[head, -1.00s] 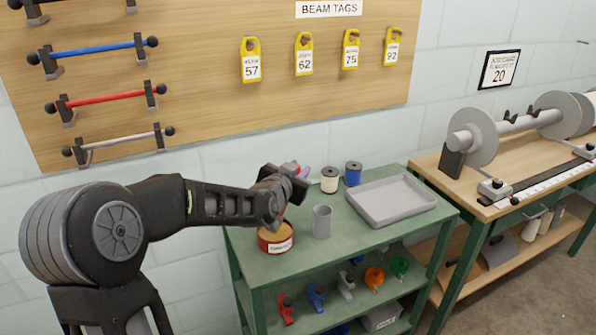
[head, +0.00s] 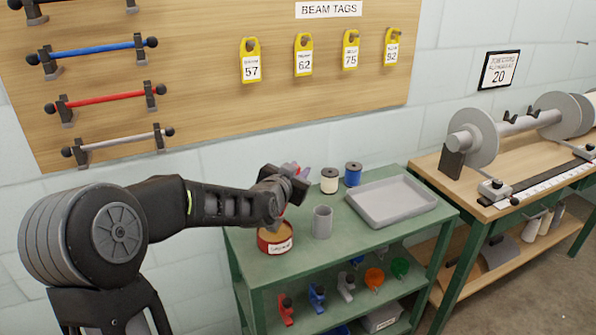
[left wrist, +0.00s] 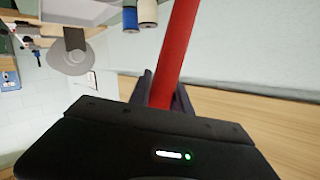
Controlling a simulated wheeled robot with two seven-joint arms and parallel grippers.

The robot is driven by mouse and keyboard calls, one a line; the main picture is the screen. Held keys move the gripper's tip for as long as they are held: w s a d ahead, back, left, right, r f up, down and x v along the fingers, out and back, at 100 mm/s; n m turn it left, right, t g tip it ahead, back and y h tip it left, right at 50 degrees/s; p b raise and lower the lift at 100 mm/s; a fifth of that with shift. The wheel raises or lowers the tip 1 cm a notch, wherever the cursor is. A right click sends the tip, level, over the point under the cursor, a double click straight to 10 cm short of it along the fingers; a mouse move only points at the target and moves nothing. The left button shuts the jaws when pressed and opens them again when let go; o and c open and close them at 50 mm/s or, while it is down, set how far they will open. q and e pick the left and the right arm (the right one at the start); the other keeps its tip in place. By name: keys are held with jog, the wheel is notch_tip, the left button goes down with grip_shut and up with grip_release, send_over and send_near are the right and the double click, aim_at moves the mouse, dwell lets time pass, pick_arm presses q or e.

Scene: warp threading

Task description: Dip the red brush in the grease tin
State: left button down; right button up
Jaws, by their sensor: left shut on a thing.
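The red grease tin (head: 268,241), with a white label, stands at the front left of the green cart's top. My left gripper (head: 293,178) is above the cart near the tin, its jaws partly hidden by my own wrist in the head view. In the left wrist view, the gripper (left wrist: 163,98) is shut on the red handle of the brush (left wrist: 178,45). The brush's bristle end is hidden, so I cannot tell whether it touches the tin's contents. My right gripper is not in view.
A grey cup (head: 321,222) stands just right of the tin. White (head: 329,181) and blue (head: 353,174) spools stand behind it, and a grey tray (head: 392,203) is at the right. Several coloured items sit on the cart's lower shelf (head: 350,275).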

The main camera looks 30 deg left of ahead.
pick_arm(q)
jog(key=shift+s+f, duration=0.1)
jog(key=shift+f, duration=0.1)
notch_tip(320, 180, up, 7)
jog(key=p, duration=0.4)
jog(key=shift+r, duration=0.15)
dwell(0.8)
